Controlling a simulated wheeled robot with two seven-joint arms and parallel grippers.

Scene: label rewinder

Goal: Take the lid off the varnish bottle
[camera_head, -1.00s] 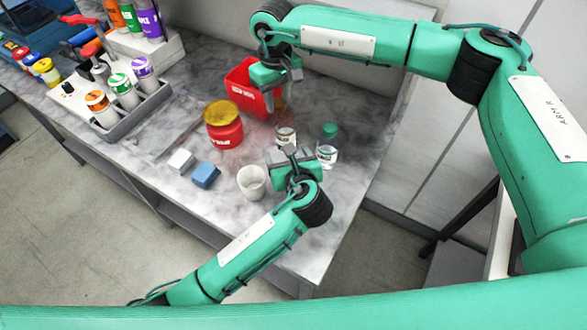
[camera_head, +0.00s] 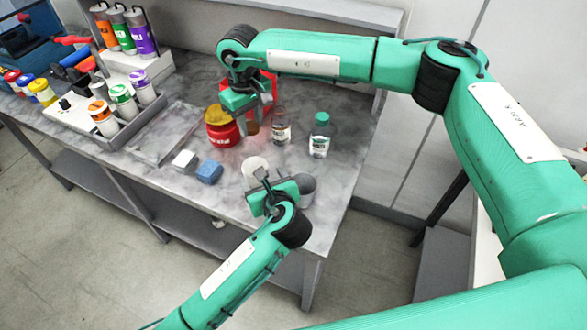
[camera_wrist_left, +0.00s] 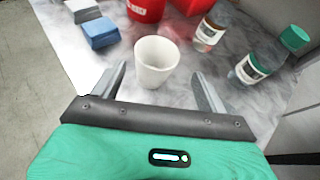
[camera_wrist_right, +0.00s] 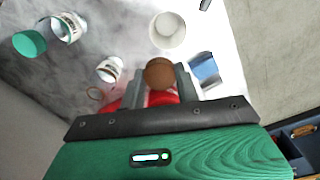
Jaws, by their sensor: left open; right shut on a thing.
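A small brown-tinted bottle (camera_head: 280,127) with a white label stands upright on the table; its lettering is too small to read. It also shows in the left wrist view (camera_wrist_left: 208,35) and the right wrist view (camera_wrist_right: 109,68). My right gripper (camera_head: 251,121) is shut on a round brown lid (camera_wrist_right: 160,73), held left of that bottle and near the red jar. My left gripper (camera_head: 263,180) is open by the white cup (camera_head: 254,165). In the left wrist view the cup appears between its fingers, which hold nothing.
A clear bottle with a green cap (camera_head: 320,136) stands to the right. A red jar with an amber lid (camera_head: 222,130), a red bin, and white and blue blocks (camera_head: 209,172) are nearby. A grey rack of bottles (camera_head: 125,120) stands left. The table's front edge is close to my left gripper.

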